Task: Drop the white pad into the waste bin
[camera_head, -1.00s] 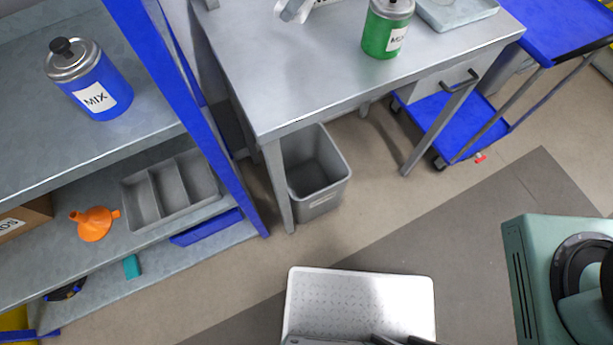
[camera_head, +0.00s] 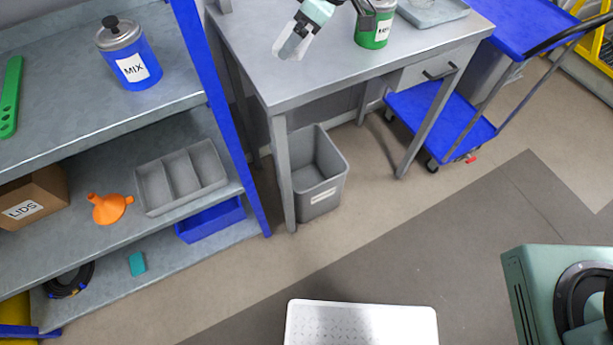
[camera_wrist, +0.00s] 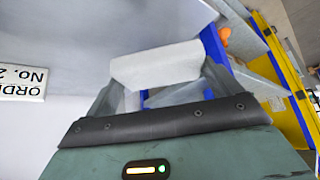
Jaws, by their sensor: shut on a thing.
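My gripper (camera_head: 291,46) is over the grey table, near its left back part. In the wrist view my gripper (camera_wrist: 157,85) is shut on the white pad (camera_wrist: 155,64), a pale, folded-looking piece held across the fingertips. In the head view the pad is hard to tell apart from the pale fingers. The waste bin (camera_head: 333,187) is a grey, open-topped box with a white label. It stands on the floor under the table, beside the left front leg, and the part of its inside that shows looks empty.
The grey table (camera_head: 300,85) holds a green labelled can (camera_head: 374,32) and a grey tray (camera_head: 432,10). A blue-posted shelf (camera_head: 222,100) stands left of the bin. A blue cart (camera_head: 440,115) stands at the right. The floor before the bin is clear.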

